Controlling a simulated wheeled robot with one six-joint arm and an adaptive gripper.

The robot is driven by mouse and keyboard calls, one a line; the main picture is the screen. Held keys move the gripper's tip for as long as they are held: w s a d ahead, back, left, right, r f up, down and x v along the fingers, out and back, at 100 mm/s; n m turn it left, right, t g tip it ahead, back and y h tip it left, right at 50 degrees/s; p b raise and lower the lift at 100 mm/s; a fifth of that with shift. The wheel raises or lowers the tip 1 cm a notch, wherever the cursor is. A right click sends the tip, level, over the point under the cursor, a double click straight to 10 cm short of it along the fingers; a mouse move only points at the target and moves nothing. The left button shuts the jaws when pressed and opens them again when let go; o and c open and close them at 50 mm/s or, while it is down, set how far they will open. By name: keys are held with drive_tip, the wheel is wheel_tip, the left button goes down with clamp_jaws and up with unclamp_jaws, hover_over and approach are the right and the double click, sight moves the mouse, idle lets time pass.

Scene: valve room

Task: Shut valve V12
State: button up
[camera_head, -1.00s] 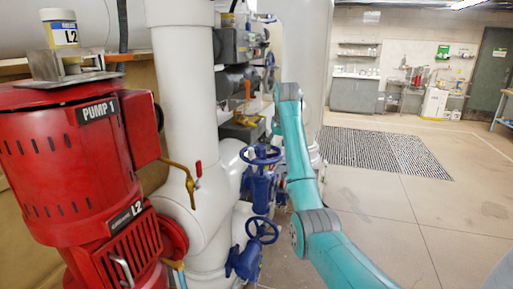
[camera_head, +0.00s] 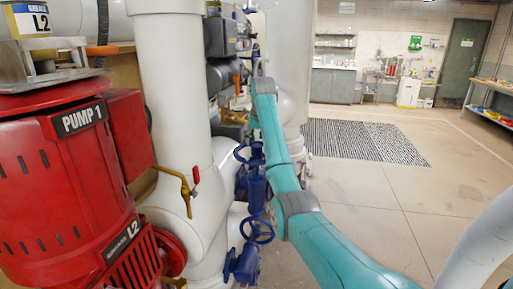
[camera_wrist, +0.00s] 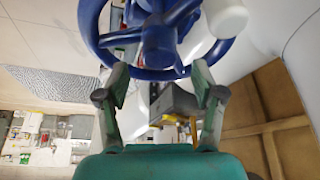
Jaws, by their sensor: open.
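Two blue handwheel valves stand on the white pipework in the head view: an upper one (camera_head: 250,153), partly covered by my arm, and a lower one (camera_head: 257,230). I can read no V12 tag on either. In the wrist view, a blue handwheel (camera_wrist: 160,73) with spokes and a hub fills the top edge, cut off by the frame. My gripper (camera_wrist: 160,68) is open, its two fingers spread at the near part of that rim. Whether they touch the rim I cannot tell. In the head view my gripper is hidden.
The red PUMP 1 (camera_head: 60,180) stands close on the left, beside a thick white pipe (camera_head: 172,90). The floor to the right (camera_head: 390,205) is clear, with a striped mat (camera_head: 365,141) farther back.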

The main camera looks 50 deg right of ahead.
sight(257, 146)
drive_tip(key=shift+x, duration=2.25)
clamp_jaws()
